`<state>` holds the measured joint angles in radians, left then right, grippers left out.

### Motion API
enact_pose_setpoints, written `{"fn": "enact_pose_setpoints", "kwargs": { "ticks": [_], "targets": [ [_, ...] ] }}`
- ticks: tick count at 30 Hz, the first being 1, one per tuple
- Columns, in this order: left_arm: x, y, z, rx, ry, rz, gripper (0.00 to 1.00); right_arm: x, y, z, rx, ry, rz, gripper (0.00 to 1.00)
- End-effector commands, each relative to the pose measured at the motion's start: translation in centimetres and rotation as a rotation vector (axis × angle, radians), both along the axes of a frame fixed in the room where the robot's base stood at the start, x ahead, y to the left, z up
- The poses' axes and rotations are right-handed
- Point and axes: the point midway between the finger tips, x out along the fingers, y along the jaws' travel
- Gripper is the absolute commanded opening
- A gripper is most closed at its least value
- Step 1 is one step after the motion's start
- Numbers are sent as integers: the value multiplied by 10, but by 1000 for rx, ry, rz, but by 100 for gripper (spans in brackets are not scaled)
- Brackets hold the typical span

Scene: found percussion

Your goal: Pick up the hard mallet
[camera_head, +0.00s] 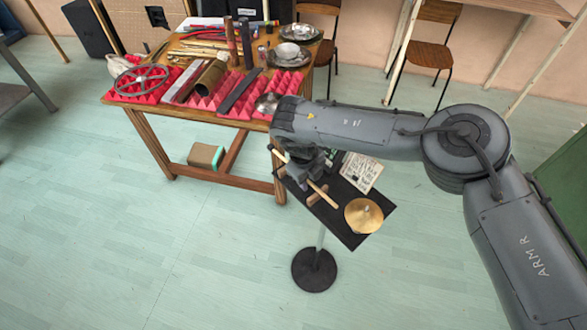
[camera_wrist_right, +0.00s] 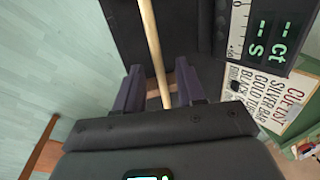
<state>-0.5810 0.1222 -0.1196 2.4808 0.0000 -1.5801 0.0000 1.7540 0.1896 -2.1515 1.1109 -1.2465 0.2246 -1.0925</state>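A wooden stick (camera_head: 321,192), likely the hard mallet's handle, lies slanted across a small wooden rest (camera_head: 323,196) on the black stand tray (camera_head: 346,234). No mallet head can be made out. My right gripper (camera_wrist_right: 159,88) is over the tray's near-left part, pointing down. In the right wrist view the pale handle (camera_wrist_right: 153,45) runs between its two dark fingers, with a gap on each side. The fingers are open around the handle and not closed on it. In the head view my wrist hides part of the stick. My left gripper is not in view.
A digital display (camera_wrist_right: 262,35) is close to the right of my gripper. The wooden table (camera_head: 157,137) with red foam and many metal objects stands behind.

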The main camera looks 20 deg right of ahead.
Motion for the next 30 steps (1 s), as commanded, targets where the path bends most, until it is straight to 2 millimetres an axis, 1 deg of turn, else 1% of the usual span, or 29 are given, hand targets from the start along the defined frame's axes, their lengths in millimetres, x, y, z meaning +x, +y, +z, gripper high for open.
{"fn": "enact_pose_setpoints", "kwargs": {
  "ticks": [2,8,9,14,15,16,17,27,30],
  "targets": [
    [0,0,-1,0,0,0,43,0,-1,-6,0,0,0,39],
    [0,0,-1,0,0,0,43,1,-1,-6,0,-1,0,39],
    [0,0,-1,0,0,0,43,1,-1,-6,0,-1,1,37],
    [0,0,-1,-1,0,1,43,1,-1,-6,0,-1,1,13],
    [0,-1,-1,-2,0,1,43,1,-1,-6,0,-1,1,7],
    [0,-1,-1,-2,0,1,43,1,-1,-6,0,0,1,2],
    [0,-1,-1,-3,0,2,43,1,-1,-6,0,-1,1,0],
    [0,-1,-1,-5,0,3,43,1,-1,-5,0,-1,1,0],
    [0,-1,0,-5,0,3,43,1,-1,-2,1,-2,0,0]
  ]
}}
